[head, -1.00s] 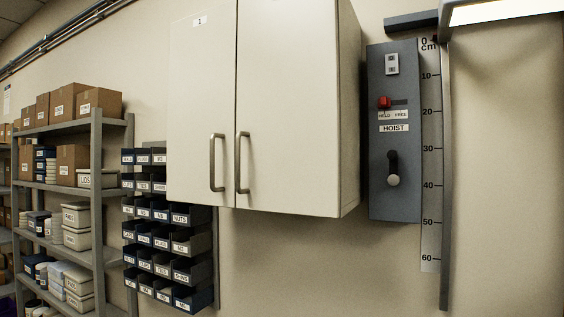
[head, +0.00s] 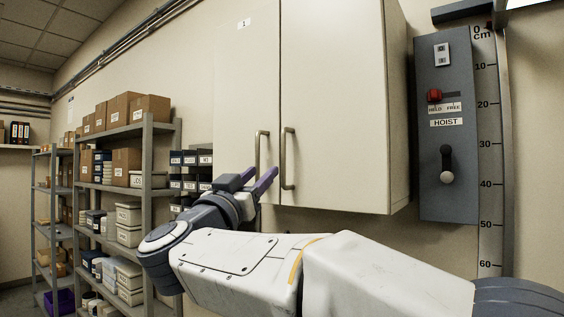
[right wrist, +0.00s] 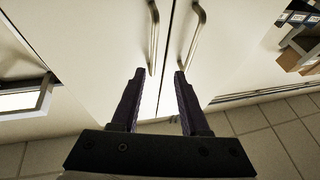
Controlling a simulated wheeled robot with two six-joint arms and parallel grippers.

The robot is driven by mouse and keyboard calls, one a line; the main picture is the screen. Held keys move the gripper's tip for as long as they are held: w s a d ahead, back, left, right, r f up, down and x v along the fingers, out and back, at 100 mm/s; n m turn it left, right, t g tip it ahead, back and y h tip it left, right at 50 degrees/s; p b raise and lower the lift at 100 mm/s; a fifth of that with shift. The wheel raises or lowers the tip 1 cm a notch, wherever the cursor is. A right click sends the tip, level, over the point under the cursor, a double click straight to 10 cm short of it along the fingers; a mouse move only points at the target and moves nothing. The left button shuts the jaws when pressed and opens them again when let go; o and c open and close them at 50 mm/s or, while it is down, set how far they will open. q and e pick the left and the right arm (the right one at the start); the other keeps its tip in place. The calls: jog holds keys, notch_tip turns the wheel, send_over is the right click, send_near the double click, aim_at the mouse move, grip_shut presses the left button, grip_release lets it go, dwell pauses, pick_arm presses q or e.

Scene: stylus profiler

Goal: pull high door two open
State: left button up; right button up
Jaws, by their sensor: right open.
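A white wall cabinet has two tall doors, both closed. The left door (head: 247,90) carries a label reading 1. The right door (head: 335,100) shows no label in the frame; I take it as door two. Its vertical bar handle (head: 289,158) is beside the left door's handle (head: 265,150). My right gripper (head: 260,176) is open and empty, in front of the left handle's lower part in the head view. In the right wrist view, which looks inverted, door two's handle (right wrist: 153,38) lies ahead of the open fingers (right wrist: 160,72). The remaining distance is unclear. My left gripper is out of view.
A grey hoist panel (head: 447,200) with a red knob and a lever hangs right of the cabinet beside a centimetre scale (head: 489,130). Shelves with boxes (head: 150,108) and small dark bins (head: 190,158) stand left. Below the cabinet is bare wall.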

aim_at(282, 157)
jog(key=shift+m+g+h, duration=0.3)
jog(key=shift+h, duration=0.3)
jog(key=p+x, duration=0.1)
jog(key=x, duration=0.2)
jog(key=p+x, duration=0.2)
jog(key=x, duration=0.1)
jog(key=p+x, duration=0.1)
jog(key=x, duration=0.2)
jog(key=shift+d+r, duration=0.2)
jog(key=shift+d, duration=0.25)
jog(key=shift+w+d+r+p, duration=0.1)
jog(key=shift+w+d+p, duration=0.1)
jog(key=shift+w+p, duration=0.25)
grip_shut()
